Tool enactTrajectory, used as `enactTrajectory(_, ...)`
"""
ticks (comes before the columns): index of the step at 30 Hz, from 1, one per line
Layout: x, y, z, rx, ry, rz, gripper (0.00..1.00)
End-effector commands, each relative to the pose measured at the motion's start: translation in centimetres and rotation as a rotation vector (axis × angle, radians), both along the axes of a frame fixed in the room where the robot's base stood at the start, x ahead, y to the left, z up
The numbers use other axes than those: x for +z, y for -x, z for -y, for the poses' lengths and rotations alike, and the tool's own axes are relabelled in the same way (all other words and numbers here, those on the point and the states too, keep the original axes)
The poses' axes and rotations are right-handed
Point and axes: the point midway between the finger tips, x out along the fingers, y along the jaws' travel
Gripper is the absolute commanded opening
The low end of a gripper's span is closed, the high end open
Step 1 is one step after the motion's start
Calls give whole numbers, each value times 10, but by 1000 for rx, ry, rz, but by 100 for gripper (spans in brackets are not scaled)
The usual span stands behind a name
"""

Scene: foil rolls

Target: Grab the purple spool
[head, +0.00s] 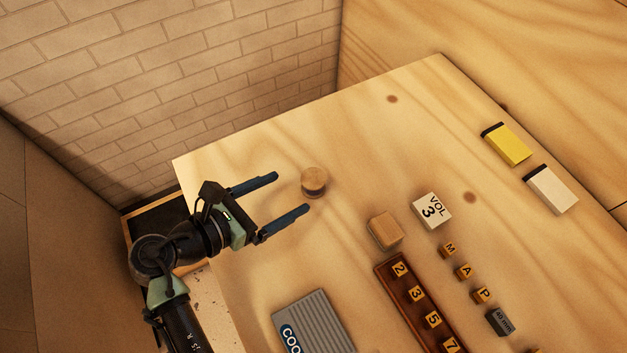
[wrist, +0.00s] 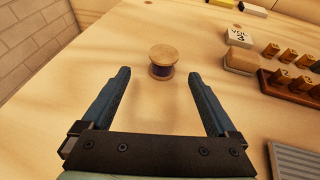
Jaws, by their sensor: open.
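The purple spool (head: 314,182) stands upright on the wooden table, with a round tan wooden top. In the wrist view the spool (wrist: 162,62) shows a dark purple band between its wooden ends. My gripper (head: 292,192) is open and empty, its two blue fingers pointing toward the spool. In the wrist view the spool is just beyond the fingertips and between their lines, a little nearer the middle than either finger. I see no contact between the fingers and the spool.
To the right are a wooden block (head: 385,230), a white VOL 3 block (head: 431,210) and a brown rack (head: 416,300) of numbered tiles. A grey ribbed box (head: 318,325) lies at the front. The table (head: 260,150) around the spool is clear; a brick wall stands behind.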

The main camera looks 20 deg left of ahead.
Motion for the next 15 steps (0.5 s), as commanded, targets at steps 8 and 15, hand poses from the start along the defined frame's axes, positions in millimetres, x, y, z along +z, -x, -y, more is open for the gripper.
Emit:
enactTrajectory(8,-11,-26,12,-2,-4,1,94)
enactTrajectory(15,-19,-49,31,-3,-5,-1,94)
